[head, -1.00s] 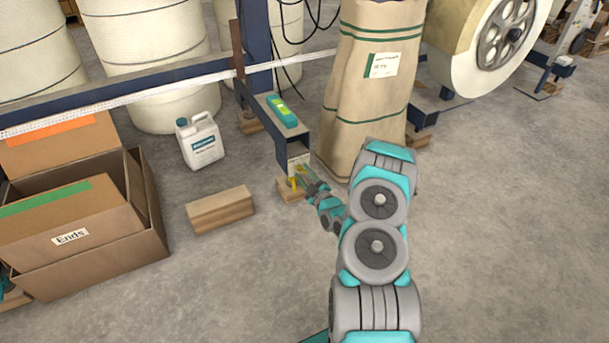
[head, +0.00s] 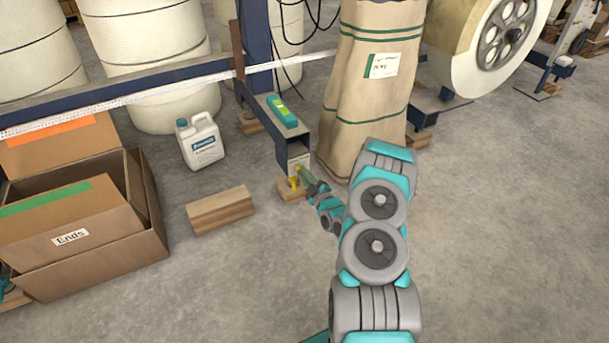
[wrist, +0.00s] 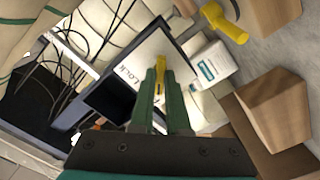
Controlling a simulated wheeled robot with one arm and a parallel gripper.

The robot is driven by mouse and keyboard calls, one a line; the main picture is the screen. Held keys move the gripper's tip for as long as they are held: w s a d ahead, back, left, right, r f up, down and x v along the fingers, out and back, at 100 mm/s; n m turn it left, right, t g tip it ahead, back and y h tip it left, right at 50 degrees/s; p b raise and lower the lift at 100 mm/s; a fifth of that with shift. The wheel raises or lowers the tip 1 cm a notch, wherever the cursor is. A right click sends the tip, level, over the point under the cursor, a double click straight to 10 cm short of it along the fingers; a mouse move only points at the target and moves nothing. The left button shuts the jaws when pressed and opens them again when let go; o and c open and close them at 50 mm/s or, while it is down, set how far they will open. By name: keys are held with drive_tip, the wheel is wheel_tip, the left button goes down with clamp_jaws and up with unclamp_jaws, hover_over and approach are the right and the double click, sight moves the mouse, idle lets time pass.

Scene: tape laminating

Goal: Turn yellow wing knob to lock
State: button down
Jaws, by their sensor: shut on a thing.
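The yellow wing knob (head: 294,183) is at the near end of the dark blue frame beam, low above a wooden block. In the wrist view a thin yellow wing (wrist: 159,65) shows between my green fingertips, in front of a pale plate (wrist: 135,45) marked "Lock". My gripper (head: 301,174) reaches the beam's end from the right. It is shut on the yellow wing knob, and its fingers (wrist: 161,72) hide part of the knob. Another yellow piece with a rounded end (wrist: 222,22) shows at the upper right of the wrist view; I cannot tell how it joins the knob.
A teal level (head: 282,111) lies on the beam (head: 266,128). A big paper sack (head: 366,110) stands close right of the beam's end. A wooden block (head: 220,209), a white jug (head: 201,142) and cardboard boxes (head: 150,225) are to the left. Floor in front is clear.

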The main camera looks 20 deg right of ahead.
drive_tip(key=shift+m+p, duration=0.95)
drive_tip(key=shift+m, duration=8.05)
drive_tip(key=c, duration=0.9)
unclamp_jaws()
